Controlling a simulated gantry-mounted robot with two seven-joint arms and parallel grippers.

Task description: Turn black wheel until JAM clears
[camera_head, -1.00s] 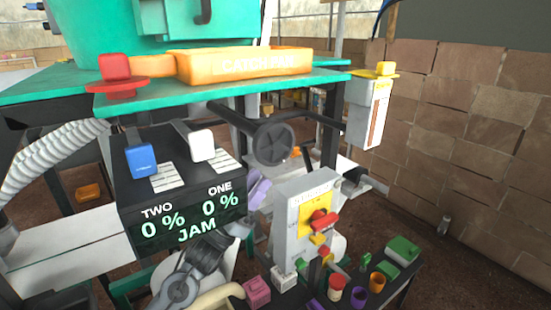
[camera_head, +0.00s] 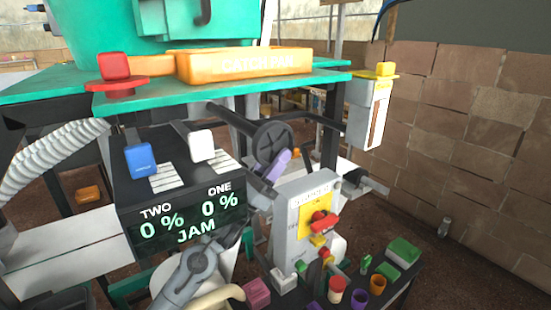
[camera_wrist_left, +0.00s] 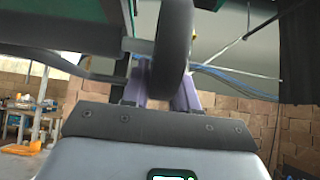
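The black wheel (camera_head: 272,143) is a spoked handwheel at the end of a shaft below the green table. Its rim (camera_wrist_left: 173,45) looms edge-on in the left wrist view. My left gripper (camera_head: 278,165), with purple fingers, is at the wheel's lower edge. In the left wrist view its fingers (camera_wrist_left: 162,90) are apart, with the rim between or just in front of them. I cannot tell whether they touch it. The black display box (camera_head: 185,205) reads TWO 0 %, ONE 0 % and JAM in green. My right gripper is not in view.
A grey control box (camera_head: 305,225) with a red knob stands just right of my left arm. A bench with several small coloured parts, including a green block (camera_head: 403,250), is in front. An orange catch pan (camera_head: 245,66) sits above the wheel. A brick wall is at right.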

